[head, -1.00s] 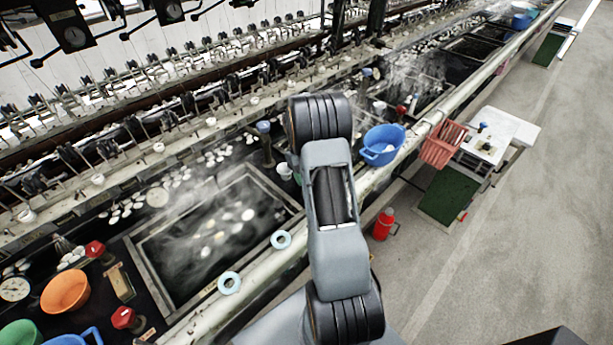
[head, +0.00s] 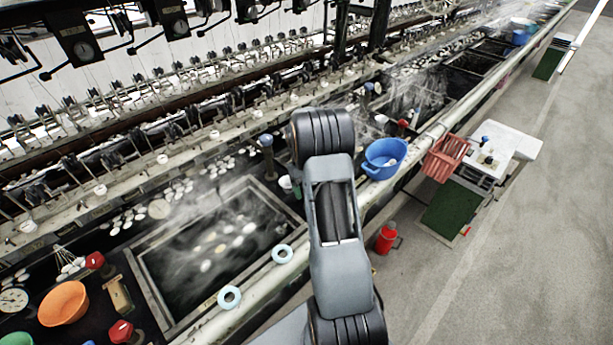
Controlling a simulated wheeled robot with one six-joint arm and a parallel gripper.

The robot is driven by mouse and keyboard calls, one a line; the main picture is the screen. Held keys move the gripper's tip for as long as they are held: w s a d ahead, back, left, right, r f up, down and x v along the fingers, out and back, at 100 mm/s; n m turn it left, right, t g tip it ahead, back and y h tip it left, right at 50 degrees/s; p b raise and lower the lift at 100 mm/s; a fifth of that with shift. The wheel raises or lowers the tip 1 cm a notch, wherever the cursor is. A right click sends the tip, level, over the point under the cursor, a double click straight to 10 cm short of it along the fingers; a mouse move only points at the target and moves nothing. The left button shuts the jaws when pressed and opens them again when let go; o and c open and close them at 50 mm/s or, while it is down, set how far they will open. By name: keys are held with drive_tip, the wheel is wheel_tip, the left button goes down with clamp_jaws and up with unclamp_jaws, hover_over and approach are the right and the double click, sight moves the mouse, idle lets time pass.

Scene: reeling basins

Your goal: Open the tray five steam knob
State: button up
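Several knobs stand along the basins. Two red knobs are at the lower left: one by the basin's left edge (head: 95,261) and one at the near left corner (head: 121,331). A blue knob (head: 266,141) stands at the far side of the steaming basin, another blue knob (head: 368,88) is farther along, and a small red knob (head: 403,124) is behind the blue tub. No tray number is readable, so I cannot tell which is tray five's. My arm rises through the middle and hides part of the basin row. My gripper is not in view.
The steaming basin (head: 150,275) holds pale cocoons. An orange bowl (head: 63,303) is left; two pale blue rings (head: 229,297) lie on the front rim. The aisle floor (head: 510,250) is clear.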

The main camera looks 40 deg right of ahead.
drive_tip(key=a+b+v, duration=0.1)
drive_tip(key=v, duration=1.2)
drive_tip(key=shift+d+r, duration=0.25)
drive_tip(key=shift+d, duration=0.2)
